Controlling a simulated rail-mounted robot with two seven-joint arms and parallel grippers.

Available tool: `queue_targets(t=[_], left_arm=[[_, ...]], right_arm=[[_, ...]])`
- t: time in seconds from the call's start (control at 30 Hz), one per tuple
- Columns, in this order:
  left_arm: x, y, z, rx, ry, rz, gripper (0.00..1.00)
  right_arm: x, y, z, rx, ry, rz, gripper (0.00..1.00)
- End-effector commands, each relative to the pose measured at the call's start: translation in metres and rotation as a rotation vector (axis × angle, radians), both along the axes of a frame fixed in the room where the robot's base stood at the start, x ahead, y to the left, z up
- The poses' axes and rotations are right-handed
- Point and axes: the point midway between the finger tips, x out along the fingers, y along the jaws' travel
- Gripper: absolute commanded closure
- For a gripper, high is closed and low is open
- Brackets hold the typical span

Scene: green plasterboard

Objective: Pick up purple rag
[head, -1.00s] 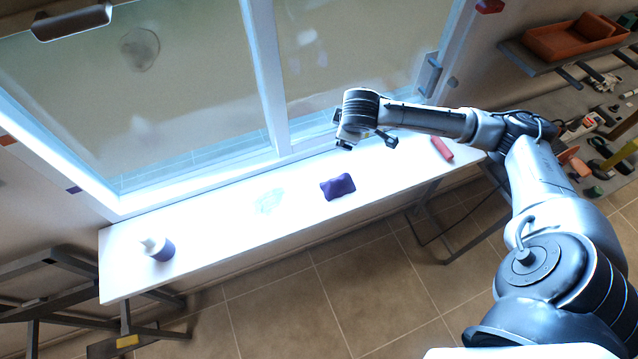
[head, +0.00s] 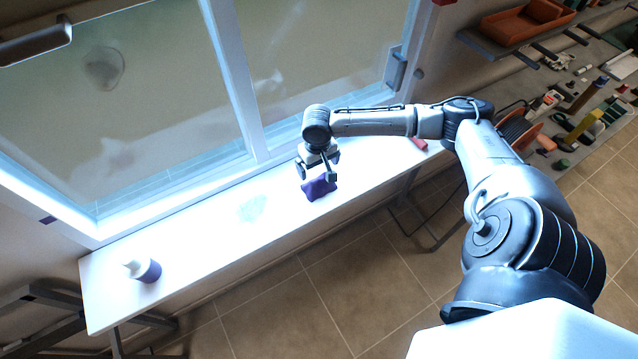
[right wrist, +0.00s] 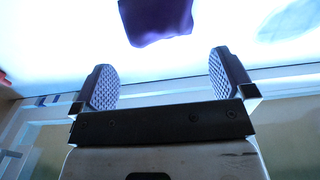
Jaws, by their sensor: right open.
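The purple rag (head: 319,188) lies bunched on the white table (head: 200,259) in front of the window. In the right wrist view the rag (right wrist: 157,20) shows at the top, beyond the fingertips and roughly centred between them. My right gripper (head: 317,175) is open and points down just above the rag, covering part of it in the head view. Its two textured finger pads also show in the right wrist view (right wrist: 165,82), with nothing between them. My left gripper is not in view.
A white and purple bottle (head: 145,269) stands at the table's left end. A wet-looking patch (head: 252,208) lies left of the rag. A red object (head: 418,143) is at the right end. The window frame (head: 234,85) rises behind the table.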

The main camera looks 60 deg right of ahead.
Motion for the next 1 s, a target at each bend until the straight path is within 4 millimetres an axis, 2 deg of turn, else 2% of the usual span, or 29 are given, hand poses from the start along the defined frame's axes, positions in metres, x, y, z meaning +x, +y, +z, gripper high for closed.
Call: queue_targets(t=[0.13, 0.47, 0.7, 1.0], left_arm=[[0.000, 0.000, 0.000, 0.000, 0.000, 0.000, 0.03], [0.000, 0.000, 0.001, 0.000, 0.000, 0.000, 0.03], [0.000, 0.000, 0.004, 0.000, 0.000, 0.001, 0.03], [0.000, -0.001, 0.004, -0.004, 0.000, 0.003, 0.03]], right_arm=[[0.000, 0.000, -0.020, 0.001, 0.001, -0.001, 0.00], [-0.001, 0.000, -0.039, 0.000, 0.002, 0.001, 0.00], [-0.003, -0.002, -0.070, 0.001, 0.002, 0.001, 0.00], [-0.003, -0.002, -0.083, -0.001, 0.000, 0.003, 0.00]])
